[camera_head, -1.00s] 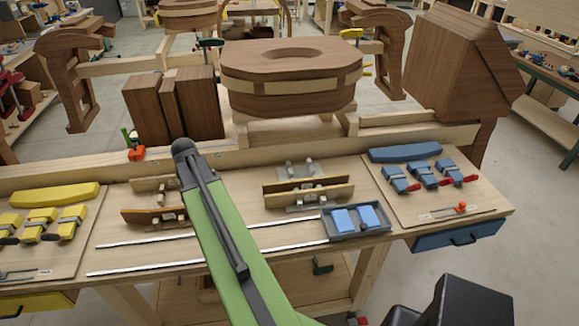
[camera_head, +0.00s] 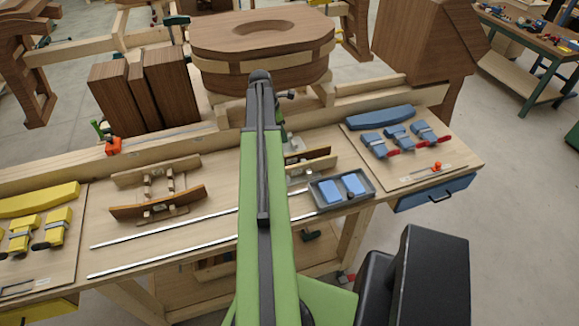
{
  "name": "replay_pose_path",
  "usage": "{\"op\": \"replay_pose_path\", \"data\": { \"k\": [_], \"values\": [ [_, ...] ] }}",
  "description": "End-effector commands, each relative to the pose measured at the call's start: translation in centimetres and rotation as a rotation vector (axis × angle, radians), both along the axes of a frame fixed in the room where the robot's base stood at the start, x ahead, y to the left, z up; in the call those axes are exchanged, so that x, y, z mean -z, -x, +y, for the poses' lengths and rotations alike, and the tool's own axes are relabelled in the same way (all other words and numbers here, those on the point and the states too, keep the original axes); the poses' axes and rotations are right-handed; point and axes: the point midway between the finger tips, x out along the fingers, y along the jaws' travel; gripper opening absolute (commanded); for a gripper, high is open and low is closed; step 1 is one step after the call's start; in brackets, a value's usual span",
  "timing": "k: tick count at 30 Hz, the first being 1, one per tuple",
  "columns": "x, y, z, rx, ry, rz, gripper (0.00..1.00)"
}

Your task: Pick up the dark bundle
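No thing is plainly marked as the dark bundle. A group of dark brown wooden slabs (camera_head: 145,92) stands upright, close together, behind the bench at the left. A dark oval wooden form (camera_head: 262,42) with a pale band around it sits behind the bench near the middle. I cannot tell which of these is the bundle. My green arm rises from the bottom and its dark rounded end overlaps the lower front of the oval form in the picture. My gripper's fingers cannot be made out, and the arm hides part of the bench.
The workbench (camera_head: 215,180) holds yellow clamps (camera_head: 38,230) at left, curved wooden strips (camera_head: 157,190) and two metal rails. A grey tray (camera_head: 325,197) with blue blocks and a board of blue clamps (camera_head: 400,137) lie at right. Open floor (camera_head: 500,220) shows at right.

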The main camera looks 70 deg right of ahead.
Motion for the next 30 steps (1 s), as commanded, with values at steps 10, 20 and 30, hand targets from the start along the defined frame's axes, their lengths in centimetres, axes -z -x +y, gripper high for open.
{"op": "replay_pose_path", "data": {
  "k": [10,20,30],
  "values": [
    [7.1,1.3,-1.1,-0.001,0.001,0.0,0.4],
    [8.8,1.8,-1.3,-0.001,0.001,0.0,0.4],
    [11.8,2.6,-1.9,-0.002,0.0,0.0,0.4]
  ]
}}
